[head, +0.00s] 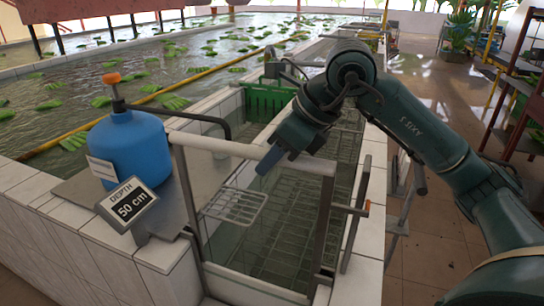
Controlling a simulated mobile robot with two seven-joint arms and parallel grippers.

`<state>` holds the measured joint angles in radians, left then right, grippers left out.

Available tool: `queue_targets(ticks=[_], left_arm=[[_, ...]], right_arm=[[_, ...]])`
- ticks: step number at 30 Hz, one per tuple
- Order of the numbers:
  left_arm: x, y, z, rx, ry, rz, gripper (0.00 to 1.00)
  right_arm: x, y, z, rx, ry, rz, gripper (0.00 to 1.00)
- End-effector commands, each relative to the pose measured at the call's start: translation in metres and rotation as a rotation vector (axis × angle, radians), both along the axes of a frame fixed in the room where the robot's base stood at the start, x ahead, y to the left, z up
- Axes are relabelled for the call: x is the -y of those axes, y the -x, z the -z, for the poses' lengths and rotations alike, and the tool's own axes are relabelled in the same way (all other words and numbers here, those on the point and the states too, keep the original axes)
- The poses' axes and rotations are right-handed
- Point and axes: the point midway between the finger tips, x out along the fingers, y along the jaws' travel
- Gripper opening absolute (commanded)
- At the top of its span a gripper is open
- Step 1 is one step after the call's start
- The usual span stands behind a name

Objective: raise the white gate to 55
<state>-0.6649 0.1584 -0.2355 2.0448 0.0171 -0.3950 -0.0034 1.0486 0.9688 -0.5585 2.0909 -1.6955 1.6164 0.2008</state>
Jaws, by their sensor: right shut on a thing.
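The white gate (218,146) stands across the near end of a tiled water channel. It has a white top bar, and below it I see through to the water. Grey upright posts stand at its two sides. My right gripper (270,161) reaches down from the right and is shut on the top bar, right of its middle. The gripper hides part of the bar. A depth display (130,204) at the left reads 50 cm. My left gripper is not in view.
A blue tank (130,150) with an orange knob stands left of the gate. A wire rack (234,205) shows by the gate, and a green crate (266,102) sits farther up the channel. A large pool with floating green bunches fills the back left. Shelves stand at the right.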

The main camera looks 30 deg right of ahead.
Motion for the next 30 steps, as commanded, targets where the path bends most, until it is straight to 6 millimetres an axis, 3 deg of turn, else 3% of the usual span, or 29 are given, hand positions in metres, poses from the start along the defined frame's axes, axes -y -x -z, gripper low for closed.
queue_targets(ticks=[30], left_arm=[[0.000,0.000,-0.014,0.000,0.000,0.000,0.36]], right_arm=[[0.000,-0.002,-0.023,0.012,-0.006,0.004,0.00]])
